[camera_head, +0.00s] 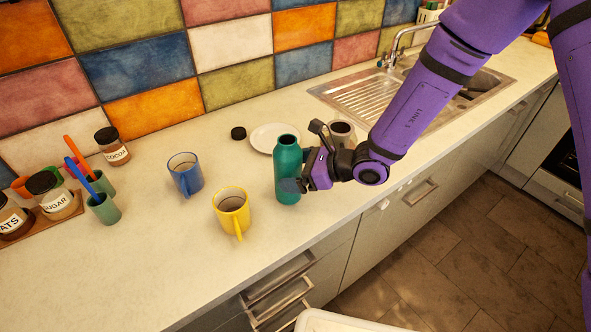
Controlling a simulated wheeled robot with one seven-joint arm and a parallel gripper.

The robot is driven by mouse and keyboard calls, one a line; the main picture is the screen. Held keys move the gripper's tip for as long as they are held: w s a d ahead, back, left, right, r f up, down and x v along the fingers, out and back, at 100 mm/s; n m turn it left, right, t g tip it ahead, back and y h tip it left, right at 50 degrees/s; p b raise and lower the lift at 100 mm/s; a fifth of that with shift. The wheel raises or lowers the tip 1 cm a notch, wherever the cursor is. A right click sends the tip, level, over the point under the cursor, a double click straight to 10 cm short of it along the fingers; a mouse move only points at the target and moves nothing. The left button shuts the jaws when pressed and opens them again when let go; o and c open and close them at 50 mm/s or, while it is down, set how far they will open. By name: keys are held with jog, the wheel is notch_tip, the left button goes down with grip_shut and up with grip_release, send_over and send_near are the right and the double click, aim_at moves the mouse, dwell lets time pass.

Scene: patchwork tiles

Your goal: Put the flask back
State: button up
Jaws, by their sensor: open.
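The teal flask (287,158) stands upright on the counter, its top uncapped. My gripper (296,184) is at the right side of the flask's lower half, with its jaws open. A dark finger overlaps the flask's front in the picture; whether it touches cannot be told. A small black lid (238,133) lies on the counter behind and left of the flask.
A yellow mug (232,210) and a blue mug (186,176) stand left of the flask. A white plate (262,138) lies behind it. A grey-white cup (341,132) stands behind my gripper. Jars and cups fill the far left; the sink (345,93) is at back right. The front-left counter is clear.

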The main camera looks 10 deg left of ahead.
jog(key=v, duration=1.2)
jog(key=s+d+r+n+g+h, duration=0.1)
jog(key=s+d+r+n+h, duration=0.15)
jog(key=d+r+n, duration=0.35)
jog(key=s+d+r+n+g+h, duration=0.1)
jog(key=s+d+r+n, duration=0.35)
jog(key=r, duration=0.45)
jog(key=s+d+r+n+t+h, duration=0.3)
jog(key=s+d+r+n+h, duration=0.1)
jog(key=d, duration=0.7)
jog(key=s+d+r+n+t+h, duration=0.3)
jog(key=s+d+r+h, duration=0.3)
jog(key=d, duration=0.5)
jog(key=shift+s+r+n, duration=0.55)
jog(key=shift+r, duration=0.05)
